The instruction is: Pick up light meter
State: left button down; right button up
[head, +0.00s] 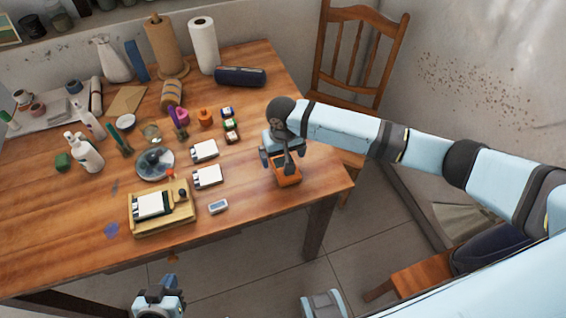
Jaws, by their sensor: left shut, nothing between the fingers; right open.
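A small pale device with a grey face (218,206), which looks like the light meter, lies flat near the table's front edge. My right gripper (277,163) points down over the table's right part, open, to the right of and beyond the device. An orange block-like object (287,174) is right at its fingers and partly covered by them; I cannot tell whether they touch. My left gripper (158,297) is low in front of the table's front edge, shut and empty, away from the device.
A wooden tray (178,222) with a white card-like block stands left of the device. Two white blocks (207,177) lie just behind it. Bottles, paper rolls and a dark blue case (241,76) crowd the back and left. A wooden chair (357,55) stands behind the table's right end.

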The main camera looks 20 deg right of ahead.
jog(key=f, duration=0.4)
jog(key=shift+w+d+f, duration=0.1)
jog(key=shift+d, duration=0.15)
jog(key=c, duration=1.1)
jog(key=shift+c, duration=0.2)
